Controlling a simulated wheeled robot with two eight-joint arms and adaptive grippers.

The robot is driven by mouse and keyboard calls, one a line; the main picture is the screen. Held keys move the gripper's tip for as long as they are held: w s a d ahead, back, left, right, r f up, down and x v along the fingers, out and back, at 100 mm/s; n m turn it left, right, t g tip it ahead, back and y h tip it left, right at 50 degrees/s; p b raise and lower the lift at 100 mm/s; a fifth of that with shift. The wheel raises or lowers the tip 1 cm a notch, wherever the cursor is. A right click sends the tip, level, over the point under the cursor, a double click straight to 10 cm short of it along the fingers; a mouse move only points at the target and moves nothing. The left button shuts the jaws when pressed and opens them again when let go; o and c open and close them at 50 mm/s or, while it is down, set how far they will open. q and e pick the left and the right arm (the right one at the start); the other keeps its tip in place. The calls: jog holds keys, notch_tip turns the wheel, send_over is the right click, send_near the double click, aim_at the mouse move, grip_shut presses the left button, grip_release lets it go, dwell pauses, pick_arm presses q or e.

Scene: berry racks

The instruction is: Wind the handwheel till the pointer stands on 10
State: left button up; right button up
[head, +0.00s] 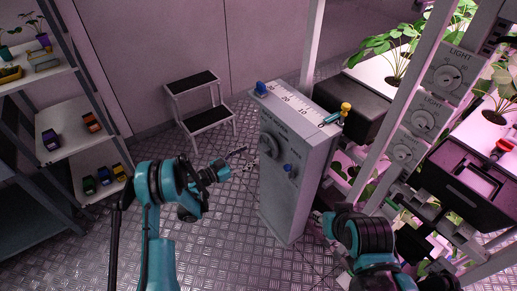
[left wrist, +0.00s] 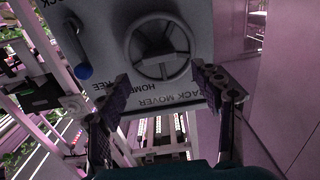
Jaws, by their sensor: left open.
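The grey rack mover cabinet (head: 285,185) stands upright mid-floor. Its handwheel (head: 268,146) is on the front face and shows large in the left wrist view (left wrist: 160,73). A scale (head: 292,102) runs along the cabinet top, with a yellow-knobbed pointer (head: 346,107) at its 0 end. A blue-ended lever (left wrist: 84,71) sits beside the wheel, its end near the word FREE. My left gripper (head: 224,168) is open, facing the wheel; its fingertips (left wrist: 160,77) spread on both sides of the rim, with no clear contact. My right gripper (head: 327,222) is low, its fingers unclear.
A blue knob (head: 261,87) stands at the scale's other end. A step stool (head: 208,119) is behind left. Metal floor left of the cabinet is clear.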

aim_at(261, 149)
pick_arm(q)
jog(key=b+x, duration=0.1)
jog(key=x, duration=0.4)
jog(key=shift+w+d+f, duration=0.1)
jog(key=shift+w+d, duration=0.05)
jog(key=shift+d, duration=0.15)
jog(key=shift+w+d+b, duration=0.3)
jog(key=shift+d+b, duration=0.05)
jog(key=shift+d, duration=0.05)
jog(key=shift+c, duration=0.4)
jog(key=c, duration=1.1)
